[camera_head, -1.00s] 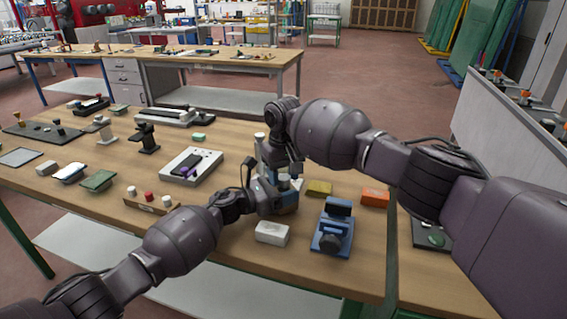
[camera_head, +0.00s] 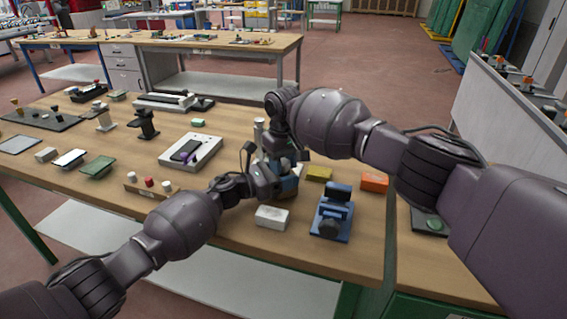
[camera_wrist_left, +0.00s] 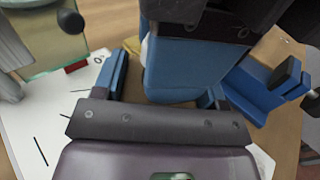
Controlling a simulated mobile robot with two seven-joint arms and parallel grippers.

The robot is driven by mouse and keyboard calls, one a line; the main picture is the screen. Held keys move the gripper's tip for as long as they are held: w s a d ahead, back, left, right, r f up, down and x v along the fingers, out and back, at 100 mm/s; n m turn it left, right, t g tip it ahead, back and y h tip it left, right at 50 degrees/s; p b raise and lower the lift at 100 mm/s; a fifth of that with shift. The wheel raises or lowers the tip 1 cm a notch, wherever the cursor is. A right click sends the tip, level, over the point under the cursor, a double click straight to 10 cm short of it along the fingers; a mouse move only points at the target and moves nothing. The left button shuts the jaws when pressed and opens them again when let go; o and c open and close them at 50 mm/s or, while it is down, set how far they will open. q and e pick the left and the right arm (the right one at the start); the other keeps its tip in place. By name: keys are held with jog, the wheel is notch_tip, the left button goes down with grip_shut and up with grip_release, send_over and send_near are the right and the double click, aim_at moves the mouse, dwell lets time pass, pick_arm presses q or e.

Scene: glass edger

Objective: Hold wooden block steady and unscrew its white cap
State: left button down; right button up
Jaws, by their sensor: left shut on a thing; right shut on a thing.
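My left gripper (camera_head: 272,184) and right gripper (camera_head: 286,160) meet low over the workbench, right of its middle. The left comes in from the left, and the right reaches down from above. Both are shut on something. The wooden block and its white cap cannot be made out between them; fingers and wrists hide that spot. In the left wrist view, the left gripper's blue fingers (camera_wrist_left: 164,88) show at both sides. A large blue finger of the right gripper (camera_wrist_left: 185,65) fills the space between them. A small pale edge shows beside it, too little to identify.
A white block (camera_head: 272,217), a blue fixture (camera_head: 332,213), a yellow block (camera_head: 319,174) and an orange box (camera_head: 374,182) stand close by. A wooden strip (camera_head: 150,193) with white and red caps and a white tray (camera_head: 207,151) lie left. The bench's front edge is near.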

jog(key=shift+a+n, duration=0.1)
jog(key=shift+n, duration=0.8)
jog(key=o, duration=1)
jog(key=shift+s, duration=0.1)
jog(key=shift+a, duration=0.1)
